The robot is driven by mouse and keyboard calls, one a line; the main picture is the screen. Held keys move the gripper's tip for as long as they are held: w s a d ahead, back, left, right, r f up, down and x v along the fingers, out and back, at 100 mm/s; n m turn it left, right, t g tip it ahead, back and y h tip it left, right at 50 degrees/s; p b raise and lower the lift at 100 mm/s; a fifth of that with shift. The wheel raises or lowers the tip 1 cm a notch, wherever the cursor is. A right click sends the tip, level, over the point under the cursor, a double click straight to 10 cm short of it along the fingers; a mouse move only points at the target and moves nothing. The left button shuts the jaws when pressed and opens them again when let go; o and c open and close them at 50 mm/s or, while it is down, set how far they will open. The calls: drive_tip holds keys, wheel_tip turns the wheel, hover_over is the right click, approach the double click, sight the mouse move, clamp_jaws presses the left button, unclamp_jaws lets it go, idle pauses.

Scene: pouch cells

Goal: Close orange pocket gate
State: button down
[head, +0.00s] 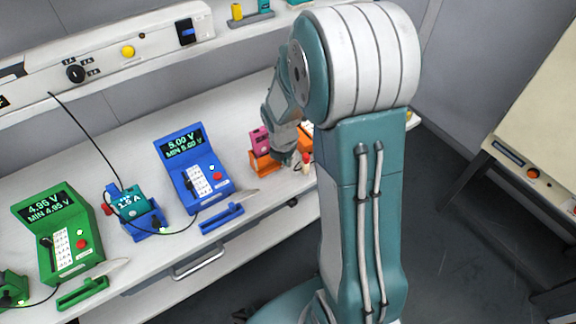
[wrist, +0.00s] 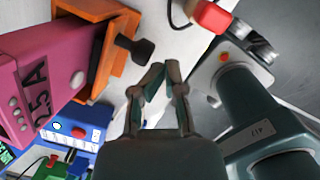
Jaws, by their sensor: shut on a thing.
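How far the gate stands open is unclear. In the head view the pocket (head: 264,166) is partly hidden by my arm. My gripper (wrist: 163,70) is just right of the knob, with its fingertips drawn together. What lies between them cannot be made out; the knob appears outside the fingers.
A blue tester (head: 194,170) and a blue pocket with a teal cell (head: 132,202) stand left on the white bench (head: 108,140). A green tester (head: 62,238) is farther left. A red block (wrist: 211,16) is beyond my fingertips. The bench edge drops to grey floor at right.

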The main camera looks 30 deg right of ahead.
drive_tip(key=shift+w+d+f, duration=0.1)
drive_tip(key=shift+w+d, duration=0.25)
drive_tip(key=shift+d, duration=0.05)
drive_tip(key=shift+d, duration=0.15)
idle(0.5)
